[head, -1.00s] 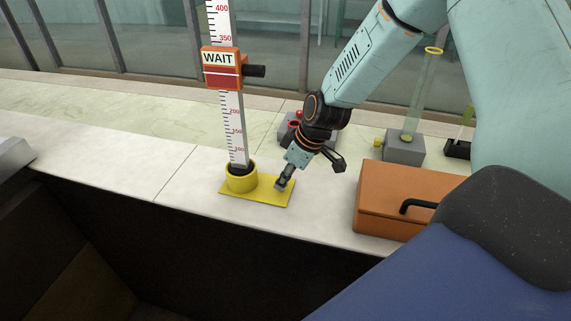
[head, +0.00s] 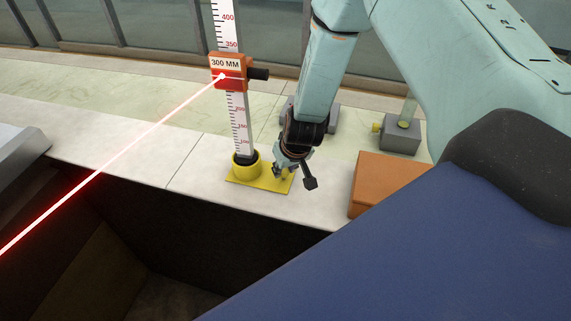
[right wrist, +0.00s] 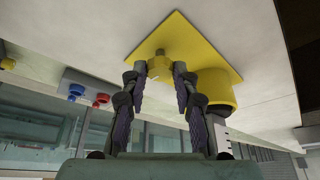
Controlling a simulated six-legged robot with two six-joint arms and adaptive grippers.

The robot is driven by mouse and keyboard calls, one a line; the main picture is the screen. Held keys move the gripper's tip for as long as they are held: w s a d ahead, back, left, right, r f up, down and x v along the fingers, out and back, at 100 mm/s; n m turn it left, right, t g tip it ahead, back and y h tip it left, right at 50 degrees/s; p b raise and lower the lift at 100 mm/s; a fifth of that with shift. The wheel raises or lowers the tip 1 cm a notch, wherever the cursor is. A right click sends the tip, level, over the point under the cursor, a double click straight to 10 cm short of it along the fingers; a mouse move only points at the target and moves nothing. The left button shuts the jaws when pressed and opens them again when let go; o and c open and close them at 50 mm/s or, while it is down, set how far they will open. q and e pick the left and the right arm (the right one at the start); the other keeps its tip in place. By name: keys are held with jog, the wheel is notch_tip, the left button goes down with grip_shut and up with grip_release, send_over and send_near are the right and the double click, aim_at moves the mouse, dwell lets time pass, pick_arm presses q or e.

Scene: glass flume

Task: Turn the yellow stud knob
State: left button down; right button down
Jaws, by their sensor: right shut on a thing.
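The yellow stud knob (right wrist: 158,64) stands on a yellow base plate (head: 264,184), seen in the right wrist view between my fingertips. My right gripper (head: 279,172) is shut on it; in the right wrist view the fingers (right wrist: 158,74) lie on both sides of the knob. In the head view the fingers mostly hide the knob. A yellow round socket (head: 242,169) on the same plate holds an upright white scale staff (head: 238,125). An orange target (head: 229,76) on the staff reads "300 MM", and a red beam strikes it. My left gripper is not in view.
An orange box (head: 388,180) stands right of the plate. A grey block (head: 402,136) with a yellow knob and glass tube stands behind it. A grey unit with blue and red knobs (right wrist: 101,100) shows in the right wrist view. The pale ledge drops into darkness in front.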

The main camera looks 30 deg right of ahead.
jog(key=shift+m, duration=0.3)
jog(key=c, duration=1)
grip_release()
jog(key=v, duration=1.2)
jog(key=shift+a, duration=0.1)
